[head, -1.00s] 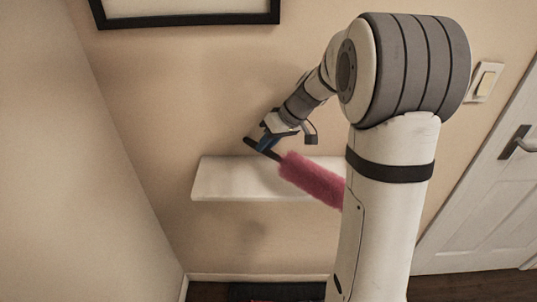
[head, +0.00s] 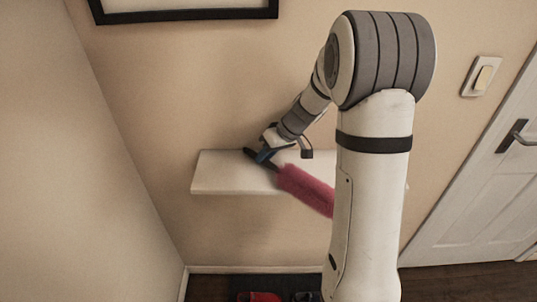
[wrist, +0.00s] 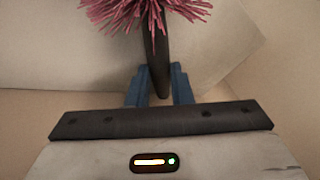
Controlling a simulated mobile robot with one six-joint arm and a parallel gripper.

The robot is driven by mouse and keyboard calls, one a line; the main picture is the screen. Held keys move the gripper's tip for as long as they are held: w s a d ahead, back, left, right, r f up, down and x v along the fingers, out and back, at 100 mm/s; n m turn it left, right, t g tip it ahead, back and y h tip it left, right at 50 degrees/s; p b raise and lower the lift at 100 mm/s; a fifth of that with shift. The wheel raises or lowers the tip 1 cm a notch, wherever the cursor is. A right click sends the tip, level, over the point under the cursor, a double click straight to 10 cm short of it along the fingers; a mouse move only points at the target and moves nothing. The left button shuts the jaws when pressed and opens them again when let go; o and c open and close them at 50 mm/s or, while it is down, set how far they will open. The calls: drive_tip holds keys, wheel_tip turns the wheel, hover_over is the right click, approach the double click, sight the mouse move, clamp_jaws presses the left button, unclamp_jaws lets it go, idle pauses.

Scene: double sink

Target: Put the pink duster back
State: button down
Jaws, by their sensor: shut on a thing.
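The pink duster (head: 306,190) has a fluffy pink head and a dark handle. My gripper (head: 265,156) is shut on the dark handle, over the white wall shelf (head: 215,176). The duster slants down to the right in the head view, and the far end of its head is hidden behind my arm. In the wrist view the blue fingers of my gripper (wrist: 160,85) pinch the handle, and the pink fibres (wrist: 140,12) show at the top. I cannot tell whether the duster touches the shelf.
A dark-framed picture (head: 185,12) hangs above the shelf. A white door (head: 485,195) and a light switch (head: 481,77) are at the right. Red shoes or similar items (head: 259,296) lie on the floor below. The shelf's left part is bare.

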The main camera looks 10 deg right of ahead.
drive_tip(key=c, duration=1.3)
unclamp_jaws()
drive_tip(key=shift+r+p, duration=0.25)
drive_tip(key=shift+p, duration=0.2)
drive_tip(key=b+v, duration=0.1)
drive_tip(key=v, duration=1)
drive_tip(key=s+a+m+h, duration=0.2)
drive_tip(key=s+m+h, duration=0.3)
drive_tip(key=s, duration=1.9)
drive_tip(key=shift+a+r+t+h, duration=0.25)
drive_tip(key=shift+t+h, duration=0.15)
drive_tip(key=shift+h, duration=0.1)
